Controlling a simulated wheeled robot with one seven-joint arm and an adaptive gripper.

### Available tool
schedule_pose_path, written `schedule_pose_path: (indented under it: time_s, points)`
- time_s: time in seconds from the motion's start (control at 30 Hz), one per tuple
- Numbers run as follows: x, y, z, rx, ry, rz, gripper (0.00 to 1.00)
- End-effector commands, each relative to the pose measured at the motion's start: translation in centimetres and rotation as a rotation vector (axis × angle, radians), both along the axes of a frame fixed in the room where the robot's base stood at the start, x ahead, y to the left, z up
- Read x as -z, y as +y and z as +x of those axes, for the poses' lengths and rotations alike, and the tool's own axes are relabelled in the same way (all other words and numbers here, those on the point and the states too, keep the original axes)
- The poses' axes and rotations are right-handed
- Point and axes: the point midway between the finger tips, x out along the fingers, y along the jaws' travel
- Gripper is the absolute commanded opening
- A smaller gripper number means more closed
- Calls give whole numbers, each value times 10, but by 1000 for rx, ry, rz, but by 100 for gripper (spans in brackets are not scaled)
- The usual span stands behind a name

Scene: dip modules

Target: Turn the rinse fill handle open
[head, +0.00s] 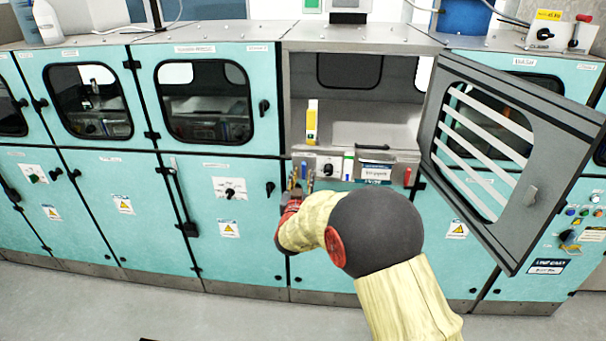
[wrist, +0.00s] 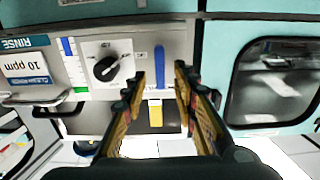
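The rinse panel (head: 340,158) sits at the front of the open bay, with a black rotary knob (head: 327,169) on a white plate. In the wrist view, which is turned upside down, the knob (wrist: 107,68) is left of my fingers, its grip tilted. An upright blue bar (wrist: 160,62) on the panel shows between and beyond the fingertips. No label tells me whether the bar or the knob is the rinse fill handle. My gripper (wrist: 159,74) is open, with nothing visible held; in the head view my gripper (head: 297,187) is at the panel's left end, partly covering it.
A yellow-and-white upright piece (head: 312,122) stands above the panel's left end. A RINSE 10 ppm sign (wrist: 28,66) is beside the knob. A red handle (head: 407,177) is at the panel's right end. The grey windowed door (head: 520,215) hangs open on the right. The floor in front is clear.

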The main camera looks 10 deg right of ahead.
Motion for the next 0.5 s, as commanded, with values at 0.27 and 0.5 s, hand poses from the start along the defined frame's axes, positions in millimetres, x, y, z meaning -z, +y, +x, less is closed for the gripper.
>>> schedule_pose_path:
  time_s: [0.27,0.5]
  points:
    - [0,-8,27,-1,0,0,29]
    - [-1,-9,30,-1,-1,0,29]
